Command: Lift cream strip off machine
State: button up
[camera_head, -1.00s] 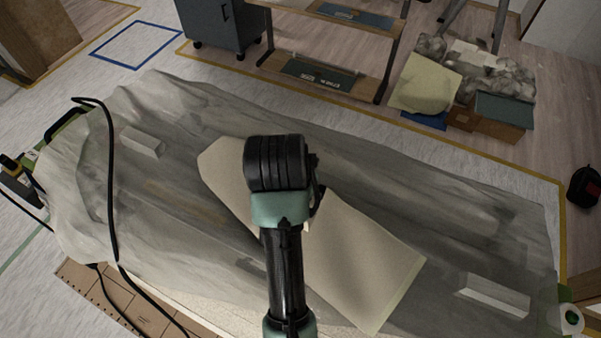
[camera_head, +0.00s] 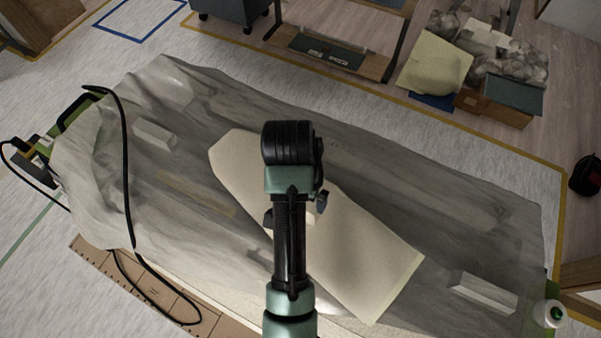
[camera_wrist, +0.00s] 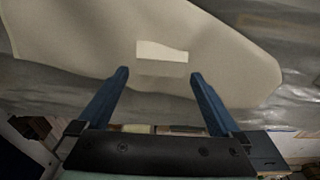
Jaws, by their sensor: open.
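The cream strip (camera_head: 365,255) lies diagonally over the grey sheet-covered machine (camera_head: 440,210), with its rounded end at upper left and its square end at lower right. My arm crosses in front of its middle and hides part of it. In the wrist view the cream strip (camera_wrist: 230,55) fills the upper part, with a paler rectangle (camera_wrist: 162,52) on it. My gripper (camera_wrist: 159,74) is open, its two blue fingers apart and pointing toward the strip. Nothing shows held between them. Whether the fingertips touch the strip is unclear. The head view does not show the fingers clearly.
A black cable (camera_head: 125,170) loops over the machine's left end. Pale blocks lie on the cover at left (camera_head: 154,135) and right (camera_head: 485,291). A white bottle (camera_head: 548,314) stands at the right edge.

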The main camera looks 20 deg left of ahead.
jog(key=shift+w+a+f+p, duration=0.15)
jog(key=shift+f+p, duration=0.2)
jog(key=shift+f, duration=0.7)
jog(key=shift+w+d+f+p, duration=0.15)
jog(key=shift+f+p, duration=0.25)
jog(key=shift+f, duration=0.65)
jog(key=shift+w+a+f+p, duration=0.15)
jog(key=shift+f+p, duration=0.2)
jog(key=shift+f, duration=0.7)
jog(key=c, duration=1.4)
jog(key=shift+r, duration=0.1)
jog(key=shift+c, duration=0.2)
